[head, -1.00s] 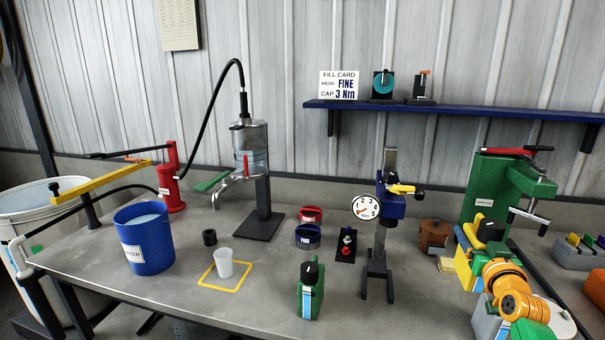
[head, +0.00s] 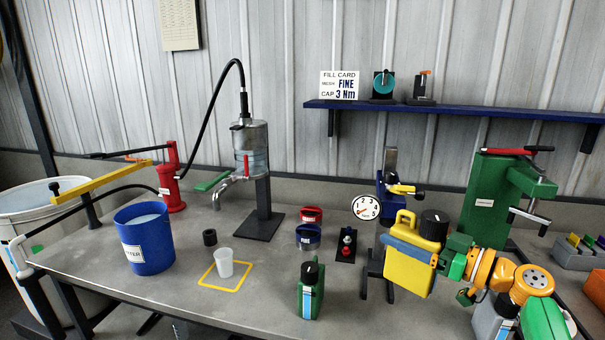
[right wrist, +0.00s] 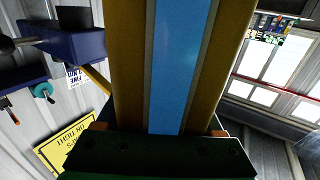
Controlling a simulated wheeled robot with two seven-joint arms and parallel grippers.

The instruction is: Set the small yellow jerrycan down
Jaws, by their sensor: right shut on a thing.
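The small yellow jerrycan (head: 406,265) has a black cap and a blue band. In the head view it is held up in front of the gauge stand, slightly tilted. My right gripper (head: 437,261) is shut on it from the right side. In the right wrist view the jerrycan's blue band and yellow sides (right wrist: 182,65) fill the middle, close to the gripper. Its underside and any gap to the bench cannot be made out clearly. My left gripper is not in view.
A green jerrycan (head: 310,291) stands left of the held one. The gauge stand (head: 388,205) is behind it, and a green press (head: 487,195) stands behind right. A white cup (head: 225,262) stands in a yellow square outline. The front middle bench (head: 265,315) is clear.

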